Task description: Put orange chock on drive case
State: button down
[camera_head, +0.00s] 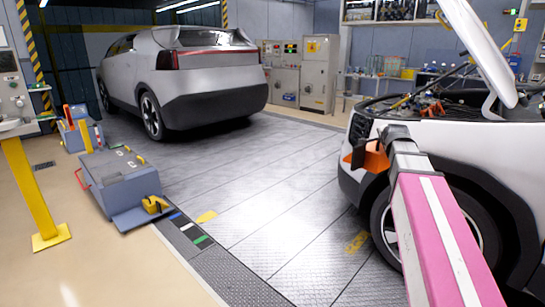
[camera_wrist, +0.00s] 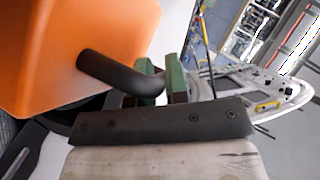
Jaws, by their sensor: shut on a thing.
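The orange chock (camera_head: 376,157) is in the air beside the front of the white car at the right of the head view. In the wrist view the orange chock (camera_wrist: 75,45) fills the upper left, with a bent black handle. My gripper (camera_wrist: 165,82) has green finger pads shut on that handle. In the head view my arm partly covers the chock, and the fingers cannot be made out. A grey case (camera_head: 120,178), which looks like the drive case, stands on the floor at left, far from my gripper. A yellow chock (camera_head: 154,205) sits on its low front ledge.
The white car (camera_head: 465,150) with its hood up is close beside my arm. A silver car (camera_head: 190,75) stands at the back. A blue-grey unit (camera_head: 80,128) is behind the case, and a yellow post (camera_head: 33,190) is at left. The metal floor between is clear.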

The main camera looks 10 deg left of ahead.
aim_at(132, 220)
jog(key=i+j+u, duration=0.15)
jog(key=j+u, duration=0.25)
jog(key=i+j+u, duration=0.15)
jog(key=u, duration=0.2)
jog(key=i+j+u, duration=0.2)
jog(key=u, duration=0.2)
jog(key=i+j+u, duration=0.1)
jog(key=i+u, duration=0.3)
jog(key=i+j+u, duration=0.1)
jog(key=i+u, duration=0.15)
jog(key=i, duration=1.05)
jog(key=i+j+z, duration=0.1)
jog(key=i+z, duration=0.2)
jog(key=i, duration=0.15)
jog(key=i+j+z, duration=0.25)
jog(key=i, duration=0.2)
jog(key=i+j+z, duration=0.3)
jog(key=i, duration=0.15)
